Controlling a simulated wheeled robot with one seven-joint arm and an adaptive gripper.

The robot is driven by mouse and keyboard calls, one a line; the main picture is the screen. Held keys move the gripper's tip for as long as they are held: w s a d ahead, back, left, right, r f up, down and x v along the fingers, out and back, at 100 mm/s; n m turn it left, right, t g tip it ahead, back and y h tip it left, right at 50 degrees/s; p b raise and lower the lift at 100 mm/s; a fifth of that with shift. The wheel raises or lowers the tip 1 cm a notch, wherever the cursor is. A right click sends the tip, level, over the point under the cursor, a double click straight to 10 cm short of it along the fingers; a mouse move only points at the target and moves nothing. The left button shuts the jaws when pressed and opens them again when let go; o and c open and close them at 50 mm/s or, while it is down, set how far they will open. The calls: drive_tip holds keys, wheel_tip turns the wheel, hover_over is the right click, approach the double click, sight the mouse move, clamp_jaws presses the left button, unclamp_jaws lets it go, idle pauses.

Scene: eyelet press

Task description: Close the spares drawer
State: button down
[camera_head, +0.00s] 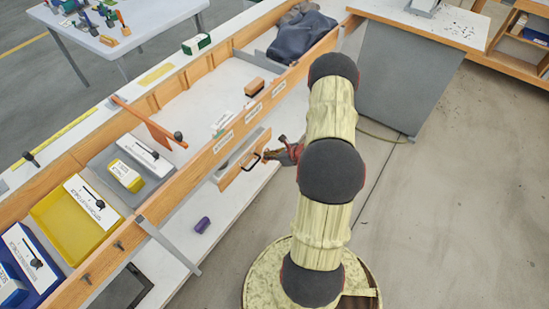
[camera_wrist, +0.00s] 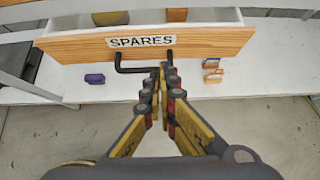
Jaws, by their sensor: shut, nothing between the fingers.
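The spares drawer (camera_wrist: 200,42) has a wooden front with a "SPARES" label, and its white inside shows above the front edge, so it stands open. In the head view the drawer (camera_head: 233,176) juts out from the bench side. Its dark bar handle (camera_wrist: 130,69) is on the front, below the label. My gripper (camera_wrist: 168,64) is shut and empty, its fingertips overlapping the right end of the handle in the picture. I cannot tell whether they touch it. In the head view my gripper (camera_head: 286,152) is just right of the drawer front, partly hidden by my arm.
The bench top holds a yellow tray (camera_head: 46,215) and a dark bag (camera_head: 300,38). Open floor (camera_head: 450,200) lies at right.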

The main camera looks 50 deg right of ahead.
sight(251, 149)
drive_tip(key=shift+w+a+f+b, duration=0.1)
drive_tip(key=shift+w+f+b, duration=0.2)
drive_tip(key=shift+w, duration=0.75)
drive_tip(key=shift+w+a+f+b, duration=0.1)
drive_tip(key=shift+w+f+b, duration=0.2)
drive_tip(key=shift+w, duration=0.7)
drive_tip(key=shift+w+a+f+b, duration=0.1)
drive_tip(key=shift+w+f+b, duration=0.2)
drive_tip(key=shift+w, duration=0.75)
drive_tip(key=w, duration=0.3)
drive_tip(key=shift+w+a+b, duration=0.15)
drive_tip(key=shift+w+b, duration=0.05)
drive_tip(key=shift+b, duration=0.15)
